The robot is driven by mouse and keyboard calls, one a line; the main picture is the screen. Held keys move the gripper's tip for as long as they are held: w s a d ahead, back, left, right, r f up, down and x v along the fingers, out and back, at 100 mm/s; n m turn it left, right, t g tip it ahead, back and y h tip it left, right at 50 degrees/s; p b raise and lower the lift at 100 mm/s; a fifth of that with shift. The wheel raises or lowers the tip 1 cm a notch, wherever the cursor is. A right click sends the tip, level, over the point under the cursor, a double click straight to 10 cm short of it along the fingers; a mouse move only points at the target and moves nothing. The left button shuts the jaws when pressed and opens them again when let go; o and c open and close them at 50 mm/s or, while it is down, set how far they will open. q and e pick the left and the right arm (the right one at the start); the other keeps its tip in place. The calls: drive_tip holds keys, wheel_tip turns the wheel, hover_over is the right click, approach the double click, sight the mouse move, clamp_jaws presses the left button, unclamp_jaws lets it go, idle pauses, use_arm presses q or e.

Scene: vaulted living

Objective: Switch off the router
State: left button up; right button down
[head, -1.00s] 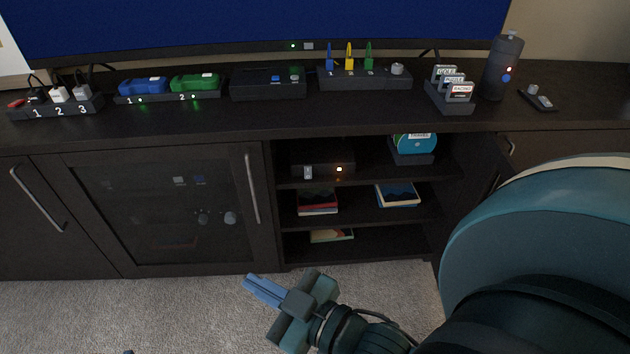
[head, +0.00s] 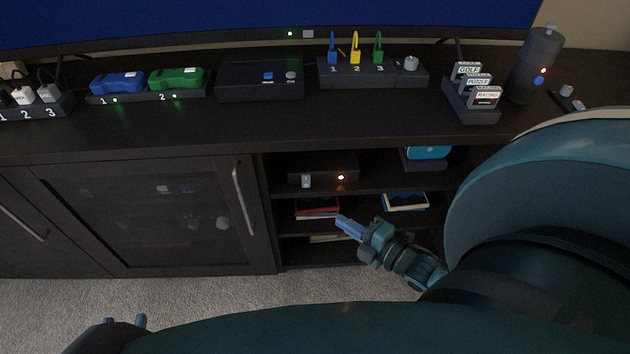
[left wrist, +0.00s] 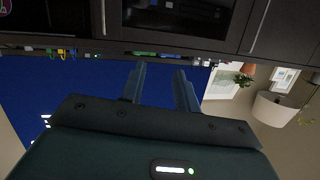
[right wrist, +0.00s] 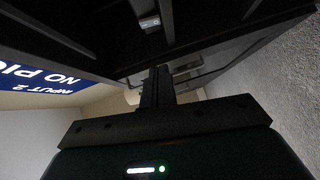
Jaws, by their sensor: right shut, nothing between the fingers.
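A flat dark box (head: 325,167), likely the router, sits on the top shelf of the open middle bay. Its front has a small white switch (head: 306,181) and a lit orange light (head: 341,177). The switch also shows at the top of the right wrist view (right wrist: 150,22). My right gripper (head: 342,222) is shut and empty, in front of the bay, lower than the box and apart from it. My left gripper (head: 124,321) is low at the bottom left, well away from the cabinet; its fingers stand apart in the left wrist view (left wrist: 160,75).
Books (head: 318,208) lie on the shelf below, and a blue item (head: 428,153) sits right of the box. A glass door (head: 140,210) with a bar handle (head: 244,195) borders the bay on the left. Several devices and a dark cylinder (head: 535,70) stand on the cabinet top.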

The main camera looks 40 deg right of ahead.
sight(313, 195)
use_arm(q)
drive_tip(key=shift+a, duration=0.1)
